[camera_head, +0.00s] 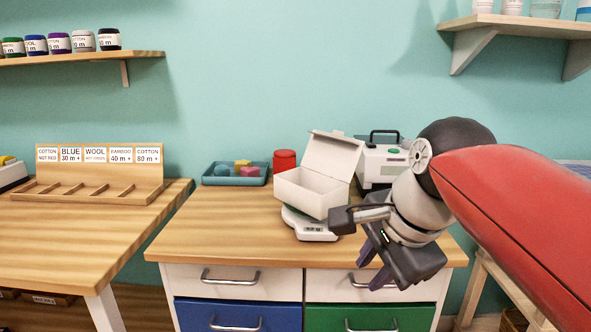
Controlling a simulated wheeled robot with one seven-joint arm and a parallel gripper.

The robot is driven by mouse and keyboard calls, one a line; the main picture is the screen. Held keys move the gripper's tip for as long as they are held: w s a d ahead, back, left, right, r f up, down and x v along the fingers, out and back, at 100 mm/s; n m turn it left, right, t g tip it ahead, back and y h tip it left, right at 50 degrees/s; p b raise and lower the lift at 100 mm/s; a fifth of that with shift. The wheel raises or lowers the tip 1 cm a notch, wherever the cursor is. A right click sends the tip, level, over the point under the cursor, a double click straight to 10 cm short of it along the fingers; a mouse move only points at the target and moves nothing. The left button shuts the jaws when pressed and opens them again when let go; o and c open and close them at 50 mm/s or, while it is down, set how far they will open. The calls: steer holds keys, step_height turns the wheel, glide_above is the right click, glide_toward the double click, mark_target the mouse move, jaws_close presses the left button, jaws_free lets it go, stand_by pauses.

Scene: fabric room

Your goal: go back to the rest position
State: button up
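My gripper (373,268) hangs at the right in front of the wooden cabinet top (215,238), pointing down and left. Its two dark fingers show a gap between them, and I see nothing held there. My red and grey arm reaches in from the right edge. An open white box (308,190) with its lid up sits on a white scale (308,228), just left of my gripper. My wrist overlaps the right side of the box in the picture; I cannot tell if they touch.
A white machine with a dark handle (380,163) stands behind my wrist. A wooden rack (90,190) is on the left table. Shelves (85,58) hang above. The cabinet top's left front is clear.

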steer(key=s+d+f+n+h, duration=0.1)
steer(key=s+d+f+n, duration=0.1)
steer(key=s+f+n, duration=0.2)
steer(key=s+d+f+n+t+h, duration=0.1)
steer(key=s+f+n, duration=0.3)
steer(key=f+n, duration=0.5)
step_height(320, 180, down, 2)
steer(key=shift+d+f, duration=0.2)
steer(key=shift+d, duration=0.5)
steer(key=shift+c, duration=0.4)
